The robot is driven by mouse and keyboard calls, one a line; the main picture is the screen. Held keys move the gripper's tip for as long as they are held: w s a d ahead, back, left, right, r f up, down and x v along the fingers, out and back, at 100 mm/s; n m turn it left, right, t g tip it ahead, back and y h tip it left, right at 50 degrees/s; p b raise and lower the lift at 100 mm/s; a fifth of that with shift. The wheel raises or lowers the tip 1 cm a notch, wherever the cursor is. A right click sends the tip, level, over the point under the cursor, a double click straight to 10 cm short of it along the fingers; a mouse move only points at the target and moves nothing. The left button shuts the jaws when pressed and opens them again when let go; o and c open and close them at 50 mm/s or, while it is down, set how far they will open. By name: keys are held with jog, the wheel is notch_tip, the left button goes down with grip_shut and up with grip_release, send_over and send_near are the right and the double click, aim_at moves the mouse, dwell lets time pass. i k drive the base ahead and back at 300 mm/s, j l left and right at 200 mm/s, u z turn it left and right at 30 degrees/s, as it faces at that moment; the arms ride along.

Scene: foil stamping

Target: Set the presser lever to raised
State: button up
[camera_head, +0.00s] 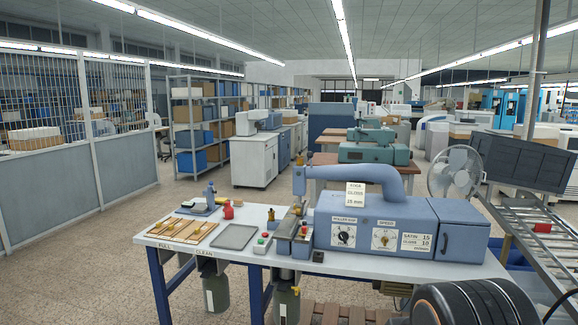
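A blue foil stamping machine (385,222) stands on the right half of a white-topped table (190,250). A curved blue arm (375,172) runs from this end to the body. I cannot tell for sure which part is the presser lever, nor its position; the parts there are small. The front panel has a roller knob (343,236) and a speed dial (384,239). My gripper is not in view.
Red and green buttons (262,243) sit by the machine's head. A fan (455,172) and roller conveyor (535,245) stand right. Floor at left is clear.

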aim_at(309, 154)
jog(key=i+l+u, duration=0.15)
jog(key=u, duration=0.3)
jog(key=i+l+u, duration=0.25)
jog(key=u, duration=0.2)
jog(key=i+l+u, duration=0.15)
jog(key=l, duration=0.2)
jog(key=i+l+u, duration=0.1)
jog(key=l, duration=0.3)
jog(key=i+l, duration=0.15)
jog(key=l, duration=0.15)
jog(key=i+l, duration=0.15)
jog(key=l, duration=0.2)
jog(key=i+l, duration=0.15)
jog(key=l, duration=0.15)
jog(key=i+l+u, duration=0.1)
jog(key=l, duration=0.2)
jog(key=j, duration=0.15)
jog(key=i+u, duration=0.05)
